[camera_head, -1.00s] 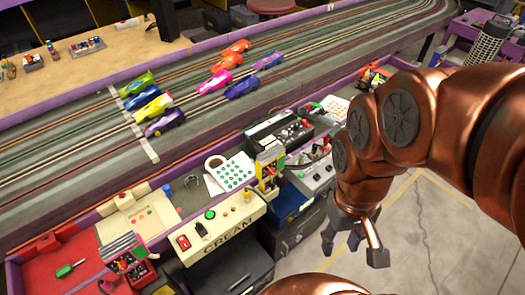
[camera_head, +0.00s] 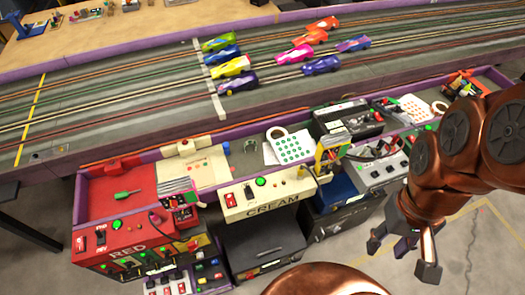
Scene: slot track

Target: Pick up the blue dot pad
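No pad with blue dots can be made out in this view. A white pad with red dots (camera_head: 409,108) lies farther right on the bench. My gripper (camera_head: 402,252) hangs at the lower right, in front of the bench and over the floor. Its fingers are spread and nothing shows between them. It is apart from both pads.
The slot track with several toy cars (camera_head: 231,67) runs behind the bench. A red control box (camera_head: 130,245) and a cream control box (camera_head: 265,197) line the bench front. Floor (camera_head: 470,250) is clear at right.

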